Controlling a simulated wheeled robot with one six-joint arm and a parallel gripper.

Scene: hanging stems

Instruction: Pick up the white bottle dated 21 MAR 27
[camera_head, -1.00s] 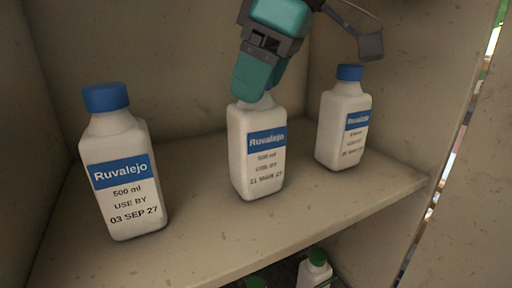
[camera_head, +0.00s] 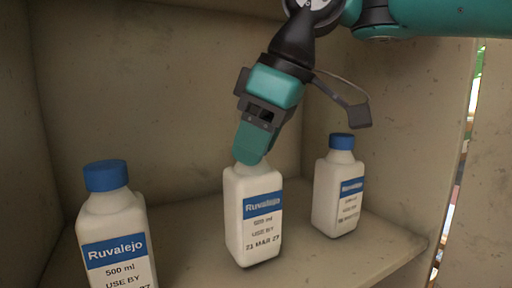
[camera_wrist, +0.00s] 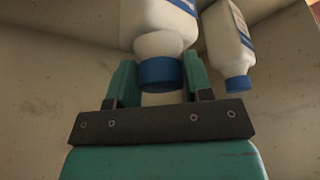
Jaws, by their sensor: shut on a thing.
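The white bottle (camera_head: 254,222) with a blue label reading Ruvalejo and the date 21 MAR 27 stands in the middle of the head view. My gripper (camera_head: 251,152) comes down on it from above and is shut on its top. The finger hides the cap in the head view. In the wrist view the blue cap (camera_wrist: 160,73) lies between the two fingers of my gripper (camera_wrist: 160,84), with the bottle's white body (camera_wrist: 158,22) beyond. The bottle looks nearly upright. I cannot tell whether its base touches the shelf.
A similar bottle (camera_head: 112,222) stands at the left, its date partly cut off. Another bottle (camera_head: 338,195) stands at the right, close to the held one; its date is too small to read. The shelf (camera_head: 385,248) has walls at the back and sides.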

